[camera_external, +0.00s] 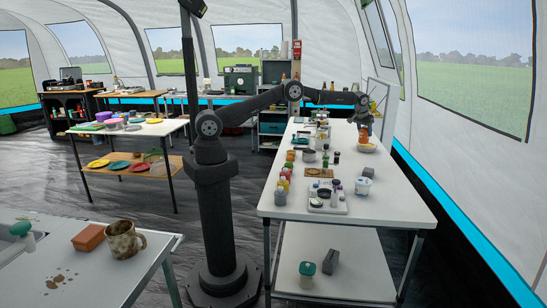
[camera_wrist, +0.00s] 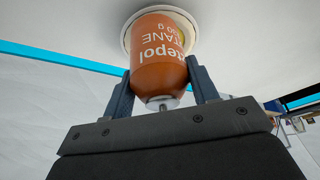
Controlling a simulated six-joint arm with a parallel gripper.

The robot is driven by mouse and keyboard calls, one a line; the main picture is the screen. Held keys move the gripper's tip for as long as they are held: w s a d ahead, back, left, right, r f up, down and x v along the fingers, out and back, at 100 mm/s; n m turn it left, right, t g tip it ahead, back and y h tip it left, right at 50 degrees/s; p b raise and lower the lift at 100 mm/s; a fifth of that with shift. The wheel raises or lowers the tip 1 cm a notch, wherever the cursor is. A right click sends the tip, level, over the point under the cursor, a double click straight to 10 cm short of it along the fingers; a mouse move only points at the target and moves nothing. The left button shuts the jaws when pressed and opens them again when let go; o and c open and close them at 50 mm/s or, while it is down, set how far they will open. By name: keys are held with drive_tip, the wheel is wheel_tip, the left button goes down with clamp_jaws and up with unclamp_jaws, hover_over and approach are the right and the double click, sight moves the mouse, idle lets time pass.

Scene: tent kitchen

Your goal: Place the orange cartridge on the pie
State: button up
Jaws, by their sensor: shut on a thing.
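The orange cartridge (camera_wrist: 158,62) is between the two fingers of my gripper (camera_wrist: 160,84) in the wrist view. Its white lettering shows and its metal nozzle end points towards the camera. My gripper is shut on it. Past its far end a round white dish (camera_wrist: 128,36) shows, with a bit of yellow at its right. In the external view my gripper (camera_external: 363,121) holds the cartridge (camera_external: 363,134) upright directly above the pie (camera_external: 367,147) in a pale dish on the long white table. I cannot tell whether cartridge and pie touch.
The long white table (camera_external: 400,207) carries several jars, bottles and a tray (camera_external: 327,206) in front of the pie. A white tub (camera_external: 363,186) stands nearer the front. The table's right side beside the pie is fairly clear, with the tent wall beyond.

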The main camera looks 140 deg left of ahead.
drive_tip(key=shift+f, duration=1)
drive_tip(key=shift+f, duration=0.15)
drive_tip(key=o, duration=1.1)
drive_tip(key=v, duration=1.2)
drive_tip(key=shift+d, duration=0.1)
